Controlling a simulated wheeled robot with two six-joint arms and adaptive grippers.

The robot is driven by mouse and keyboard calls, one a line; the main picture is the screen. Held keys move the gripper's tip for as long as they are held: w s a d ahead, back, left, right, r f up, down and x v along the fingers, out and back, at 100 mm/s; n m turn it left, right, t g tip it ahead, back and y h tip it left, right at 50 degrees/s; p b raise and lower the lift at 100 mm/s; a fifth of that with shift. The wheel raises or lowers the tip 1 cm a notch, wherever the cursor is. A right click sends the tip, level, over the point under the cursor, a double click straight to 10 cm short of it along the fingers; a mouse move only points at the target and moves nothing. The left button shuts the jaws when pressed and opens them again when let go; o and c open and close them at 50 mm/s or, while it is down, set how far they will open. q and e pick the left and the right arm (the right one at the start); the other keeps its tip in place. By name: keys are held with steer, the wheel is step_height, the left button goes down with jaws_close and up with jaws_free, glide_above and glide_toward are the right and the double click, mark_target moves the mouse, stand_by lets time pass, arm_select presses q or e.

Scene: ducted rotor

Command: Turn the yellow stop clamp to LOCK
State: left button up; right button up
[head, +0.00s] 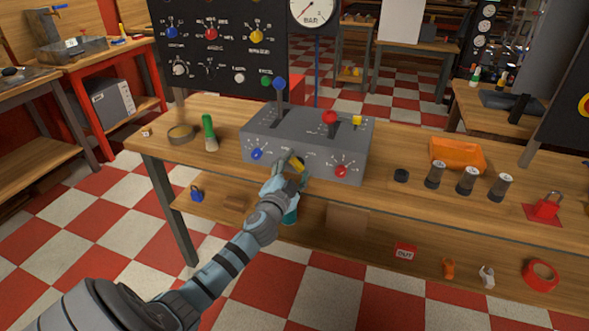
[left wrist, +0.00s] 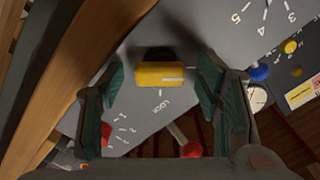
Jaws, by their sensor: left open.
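The yellow stop clamp (head: 298,164) sits on the front face of the grey control box (head: 255,127), between a blue knob and a red knob. In the left wrist view the clamp (left wrist: 160,70) is a yellow bar lying across the picture. Its white mark points right, and the LOCK label with its tick is below it, at about a quarter turn from the mark. My left gripper (head: 287,173) is at the clamp, with its open fingers on either side of it in the left wrist view (left wrist: 156,80); gaps show between fingers and clamp. My right gripper is not seen.
The blue knob (head: 257,154) and red knob (head: 341,171) flank the clamp closely. A red-topped lever (head: 330,117) and a blue-topped lever (head: 279,84) rise from the box. A green-capped bottle (head: 209,134) stands left; an orange bin (head: 457,153) and dark cylinders are right.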

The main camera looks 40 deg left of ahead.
arm_select(q)
steer(key=c, duration=1.2)
steer(key=shift+o, duration=0.2)
steer(key=m+p, duration=0.1)
steer(key=m, duration=0.3)
steer(key=m+p, duration=0.1)
steer(key=m, duration=0.4)
steer(key=shift+p, duration=0.3)
steer(key=m+p, duration=0.1)
steer(key=m, duration=0.3)
steer(key=shift+m, duration=0.3)
steer(key=shift+m+p, duration=0.5)
steer(key=shift+m, duration=1.7)
